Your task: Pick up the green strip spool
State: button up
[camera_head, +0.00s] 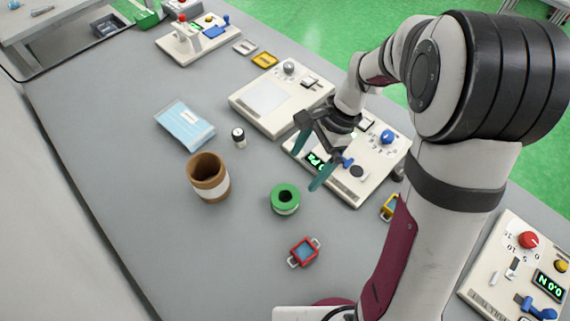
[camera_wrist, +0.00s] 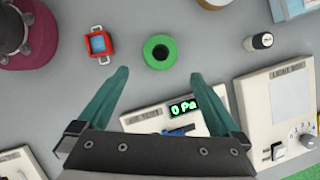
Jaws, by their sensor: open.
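The green strip spool (camera_head: 285,199) lies flat on the grey table, a green ring with a dark hole and a pale side band. In the wrist view the spool (camera_wrist: 160,51) is seen from above, ahead of and roughly between the two fingertips. My gripper (camera_head: 310,170) is open and empty, with teal fingers spread apart. It is above the table and the panel with the green display, up and to the right of the spool in the head view. In the wrist view my gripper (camera_wrist: 160,75) has nothing between its fingers and does not touch the spool.
A red-framed blue part (camera_head: 303,252) lies below the spool. A brown and white roll (camera_head: 210,178) stands left of it, with a small bottle (camera_head: 238,138) and blue mask pack (camera_head: 185,125) farther off. White control panels (camera_head: 352,165) line the right side. The table's left front is clear.

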aim_at(285, 196)
jog(key=x, duration=1.3)
jog(key=shift+w+f, duration=0.15)
jog(key=shift+f, duration=0.25)
jog(key=c, duration=1.2)
jog(key=shift+c, duration=0.2)
jog(key=shift+r, duration=0.15)
